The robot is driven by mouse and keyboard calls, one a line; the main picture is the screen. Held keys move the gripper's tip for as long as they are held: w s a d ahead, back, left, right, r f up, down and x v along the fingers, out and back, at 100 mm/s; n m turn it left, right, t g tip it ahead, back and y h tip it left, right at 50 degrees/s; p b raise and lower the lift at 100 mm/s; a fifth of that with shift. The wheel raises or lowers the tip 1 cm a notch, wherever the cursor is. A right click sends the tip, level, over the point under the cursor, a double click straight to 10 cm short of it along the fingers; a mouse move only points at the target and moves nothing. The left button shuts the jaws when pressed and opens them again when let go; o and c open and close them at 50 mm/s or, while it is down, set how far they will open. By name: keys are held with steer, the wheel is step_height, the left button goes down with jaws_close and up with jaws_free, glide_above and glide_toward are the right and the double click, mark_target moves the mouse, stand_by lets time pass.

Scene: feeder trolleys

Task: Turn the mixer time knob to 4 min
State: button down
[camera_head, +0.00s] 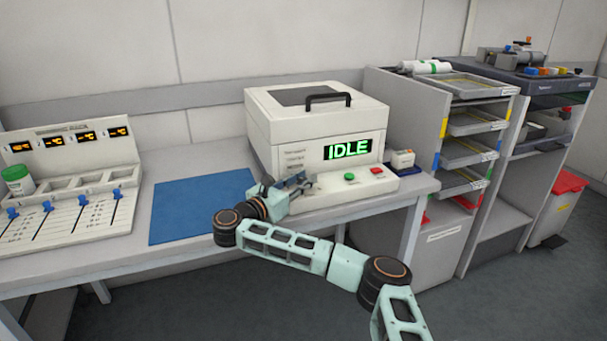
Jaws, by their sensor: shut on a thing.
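The mixer (270,130) is a cream box with a black lid handle (328,101) and a display (348,149) reading "IDLE" in green. Its low front panel carries a green button (349,177) and a red button (377,171). My gripper (302,183) is at the left part of this panel, shut on what seems to be the time knob. The knob is mostly hidden by the fingers, so its pointer and scale cannot be read. Small printed lines on the mixer's front above my gripper are too small to read.
A blue mat (200,206) lies on the bench left of my arm. A thawing rack (70,160) with blue sliders and a green-lidded jar (18,181) stand further left. A small box (402,159) sits right of the mixer. Tray shelves (470,155) stand at right.

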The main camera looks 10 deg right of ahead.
steer(key=m+g+h+p, duration=0.2)
steer(key=g, duration=0.1)
steer(key=shift+f, duration=0.1)
steer(key=shift+m+g+h, duration=0.7)
steer(key=shift+m+g, duration=0.2)
steer(key=shift+d+m+g+h, duration=0.15)
steer(key=shift+m+g+h, duration=0.55)
steer(key=shift+g, duration=0.6)
steer(key=c, duration=1.6)
jaws_free()
steer(key=shift+v, duration=3.8)
